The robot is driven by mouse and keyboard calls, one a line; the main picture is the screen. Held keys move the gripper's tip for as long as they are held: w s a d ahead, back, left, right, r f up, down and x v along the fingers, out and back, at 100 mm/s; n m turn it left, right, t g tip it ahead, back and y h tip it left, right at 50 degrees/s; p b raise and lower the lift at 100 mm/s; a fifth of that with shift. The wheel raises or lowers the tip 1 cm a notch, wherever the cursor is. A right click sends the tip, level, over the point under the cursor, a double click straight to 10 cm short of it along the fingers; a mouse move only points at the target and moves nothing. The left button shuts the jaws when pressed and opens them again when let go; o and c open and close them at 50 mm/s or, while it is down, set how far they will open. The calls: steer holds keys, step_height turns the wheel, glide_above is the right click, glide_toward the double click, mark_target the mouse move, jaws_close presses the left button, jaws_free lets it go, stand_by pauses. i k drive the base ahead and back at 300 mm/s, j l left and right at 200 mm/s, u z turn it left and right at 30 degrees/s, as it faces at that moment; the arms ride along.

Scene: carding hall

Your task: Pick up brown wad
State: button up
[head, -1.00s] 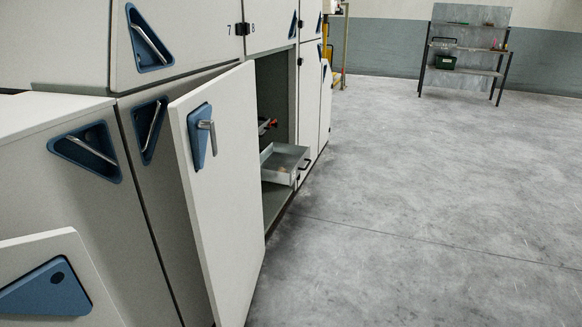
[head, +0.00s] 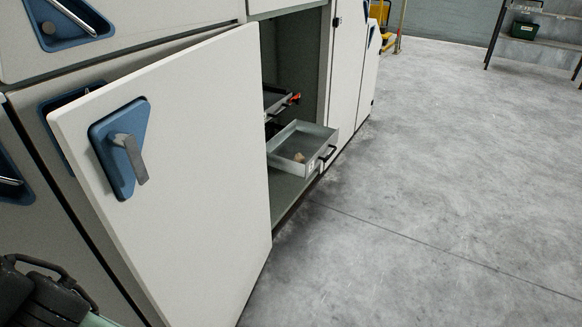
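A small brown wad (head: 299,158) lies in an open, pulled-out metal tray drawer (head: 318,138), near its front left. The drawer sticks out of an open cabinet bay (head: 290,60). My gripper (head: 50,282) shows only in part at the lower left corner, dark and cut off by the picture edge. It is well apart from the wad, on the near side of the open door. I cannot tell whether it is open or shut.
A large white cabinet door (head: 190,160) with a blue handle plate stands open between my gripper and the drawer. Another tray with a red part (head: 294,99) sits deeper in the bay. Grey floor (head: 440,170) to the right is clear. A shelf rack (head: 540,50) stands far right.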

mark_target(299, 158)
steer(key=i+l+z, duration=0.55)
steer(key=i, duration=0.45)
steer(key=i+l+z, duration=0.25)
steer(key=i, duration=0.25)
steer(key=i+z, duration=0.3)
steer(key=i, duration=0.2)
steer(key=i+u, duration=0.3)
steer(key=i+l+u, duration=0.45)
steer(key=i+u, duration=0.15)
steer(key=i, duration=0.2)
steer(key=i+l+u, duration=0.15)
steer(key=u, duration=0.25)
steer(key=i+l+u, duration=0.15)
steer(key=u, duration=0.3)
steer(key=i+l+u, duration=0.1)
steer(key=l+u, duration=0.3)
steer(key=i+l+u, duration=0.1)
steer(key=l+u, duration=0.8)
steer(key=i+l+u, duration=0.1)
steer(key=i, duration=0.45)
steer(key=l, duration=0.1)
